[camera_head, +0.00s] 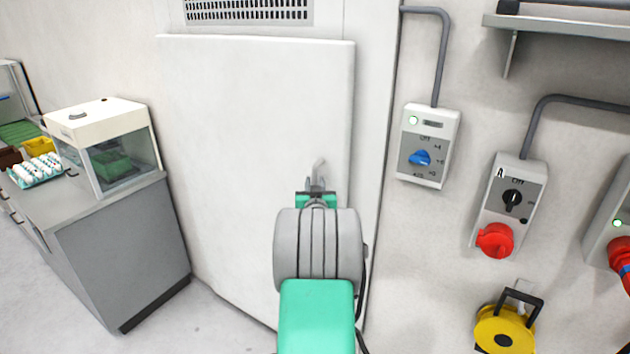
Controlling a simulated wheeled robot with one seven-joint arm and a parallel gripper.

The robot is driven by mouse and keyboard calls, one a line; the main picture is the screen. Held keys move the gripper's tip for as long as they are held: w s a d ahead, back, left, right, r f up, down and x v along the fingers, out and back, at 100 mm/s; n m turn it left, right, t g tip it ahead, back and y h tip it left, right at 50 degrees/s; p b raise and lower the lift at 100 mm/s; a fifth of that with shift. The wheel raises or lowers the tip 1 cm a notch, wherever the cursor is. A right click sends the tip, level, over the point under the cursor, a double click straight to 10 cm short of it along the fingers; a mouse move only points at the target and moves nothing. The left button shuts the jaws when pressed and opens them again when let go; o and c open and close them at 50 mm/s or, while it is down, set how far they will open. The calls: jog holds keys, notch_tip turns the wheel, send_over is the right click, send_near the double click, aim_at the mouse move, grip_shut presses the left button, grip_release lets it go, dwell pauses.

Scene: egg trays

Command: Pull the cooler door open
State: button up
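The cooler door (255,120) is a large white panel in the wall in the middle of the camera_head view. It looks closed or nearly so. A grey door handle (320,167) shows near its right edge. My gripper (315,186) is at the handle, at the end of my grey and green arm. My arm hides the lower right part of the door. The fingers are small and partly hidden, so I cannot tell whether they are closed on the handle.
A grey counter (115,215) stands left of the door, carrying a glass-fronted box (125,160) and an egg tray (40,180). Control boxes (428,145) (508,205) and a yellow object (503,330) are on the right wall. Floor shows between counter and door.

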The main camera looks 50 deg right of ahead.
jog(key=shift+c, duration=0.3)
grip_shut()
dwell(1.2)
